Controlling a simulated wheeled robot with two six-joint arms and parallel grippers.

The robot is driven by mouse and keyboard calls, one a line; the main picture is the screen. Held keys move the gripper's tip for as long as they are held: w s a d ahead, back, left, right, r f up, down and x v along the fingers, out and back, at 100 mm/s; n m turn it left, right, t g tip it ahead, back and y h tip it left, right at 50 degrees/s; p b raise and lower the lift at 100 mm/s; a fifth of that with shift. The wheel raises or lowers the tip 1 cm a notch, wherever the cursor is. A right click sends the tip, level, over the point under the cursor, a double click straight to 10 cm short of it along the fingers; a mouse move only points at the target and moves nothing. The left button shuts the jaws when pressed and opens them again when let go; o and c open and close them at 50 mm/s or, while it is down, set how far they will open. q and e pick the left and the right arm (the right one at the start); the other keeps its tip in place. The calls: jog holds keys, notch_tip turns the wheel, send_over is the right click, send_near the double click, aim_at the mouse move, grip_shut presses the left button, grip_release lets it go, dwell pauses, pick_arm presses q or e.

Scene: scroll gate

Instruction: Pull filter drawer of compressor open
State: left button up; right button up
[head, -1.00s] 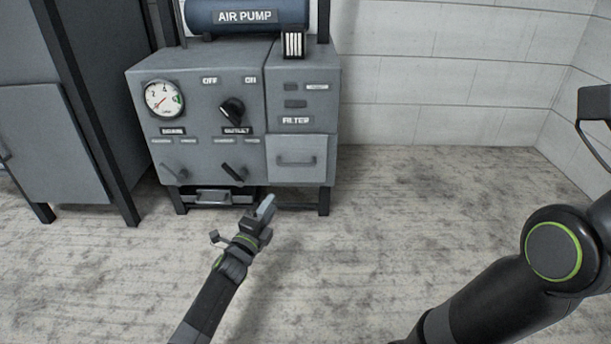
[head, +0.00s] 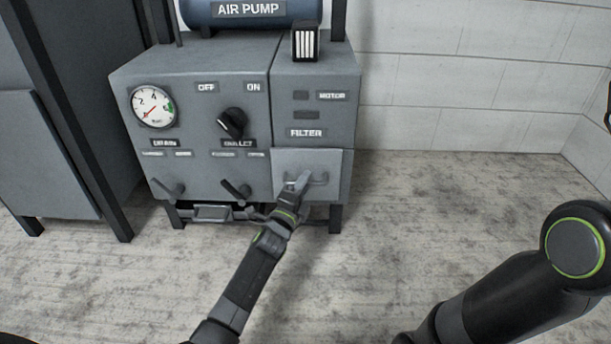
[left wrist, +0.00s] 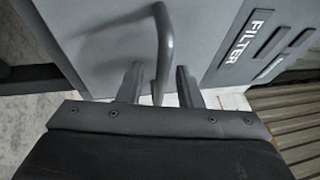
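The compressor (head: 200,100) is a grey cabinet under a blue tank marked AIR PUMP. Its filter drawer (head: 285,160) is at the lower right of the front, below the FILTER label (head: 306,133); it looks shut. The drawer has a bar handle (head: 321,180). My left gripper (head: 300,182) is at the handle. In the left wrist view the two fingers (left wrist: 158,85) are apart, with the handle (left wrist: 164,45) running between them and not clearly touched by either. The drawer front (left wrist: 110,40) fills the upper part there. My right gripper is not in view.
A gauge (head: 152,106), a black knob (head: 232,123) and two levers are left of the drawer. A small tray with a handle (head: 212,213) is beneath the cabinet. A dark cabinet (head: 40,150) stands at left. The floor at right is clear.

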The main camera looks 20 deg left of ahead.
pick_arm(q)
jog(key=shift+w, duration=0.25)
jog(key=shift+r, duration=0.1)
grip_shut()
